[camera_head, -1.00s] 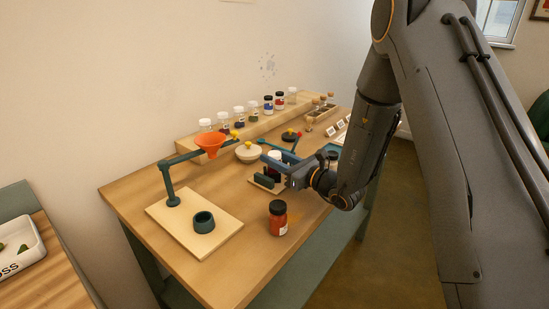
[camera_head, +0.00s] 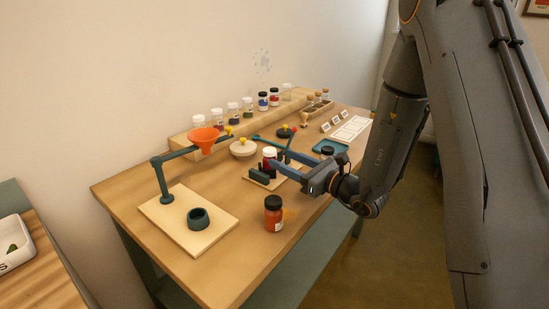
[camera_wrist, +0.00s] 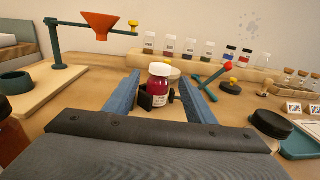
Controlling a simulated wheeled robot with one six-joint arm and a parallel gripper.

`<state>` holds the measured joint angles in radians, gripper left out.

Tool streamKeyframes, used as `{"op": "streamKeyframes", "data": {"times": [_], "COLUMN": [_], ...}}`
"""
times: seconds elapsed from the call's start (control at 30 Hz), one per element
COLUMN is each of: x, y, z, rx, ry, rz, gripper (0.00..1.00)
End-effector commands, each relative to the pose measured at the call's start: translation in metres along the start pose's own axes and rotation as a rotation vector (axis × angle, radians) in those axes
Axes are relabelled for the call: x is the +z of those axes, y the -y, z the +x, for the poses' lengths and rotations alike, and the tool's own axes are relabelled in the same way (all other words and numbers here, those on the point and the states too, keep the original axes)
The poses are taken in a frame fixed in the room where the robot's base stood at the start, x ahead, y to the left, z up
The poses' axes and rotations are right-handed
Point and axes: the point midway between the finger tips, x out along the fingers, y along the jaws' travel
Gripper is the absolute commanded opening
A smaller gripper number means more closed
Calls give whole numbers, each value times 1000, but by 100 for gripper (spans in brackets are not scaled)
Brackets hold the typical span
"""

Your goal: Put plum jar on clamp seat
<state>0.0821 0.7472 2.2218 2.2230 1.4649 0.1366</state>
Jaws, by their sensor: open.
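The plum jar (camera_wrist: 160,84), with a white lid, dark red contents and a pale label, stands upright between the dark clamp jaws (camera_wrist: 146,98). It also shows in the head view (camera_head: 269,162) on the small clamp board (camera_head: 286,178). My gripper (camera_wrist: 157,77) is open, its blue fingers one on each side of the jar, with gaps between fingers and jar in the wrist view. In the head view my gripper (camera_head: 279,158) reaches in from the right. The jar's base and the seat under it are partly hidden.
An orange-red jar (camera_head: 273,214) with a black lid stands near the front edge. An orange funnel (camera_head: 204,138) hangs over a pale board (camera_head: 166,215) with a green ring (camera_head: 198,217). Several jars line the back shelf (camera_head: 182,146). A teal tray (camera_head: 331,145) lies to the right.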

Motion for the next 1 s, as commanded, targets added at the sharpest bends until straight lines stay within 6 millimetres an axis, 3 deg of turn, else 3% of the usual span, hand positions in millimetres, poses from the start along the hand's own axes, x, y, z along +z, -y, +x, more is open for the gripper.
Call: {"op": "streamKeyframes", "data": {"times": [0.1, 0.3, 0.77, 0.87, 1.0], "x": [-1, 0, 2, 12, 39], "y": [1, 1, 0, -2, -8], "z": [-23, -45, -51, -53, -58], "rx": [-4, -1, 0, 0, 0], "ry": [0, 0, 0, 0, 1], "rz": [0, -1, -1, -1, -1], "gripper": [50, 50, 50, 50, 50]}}
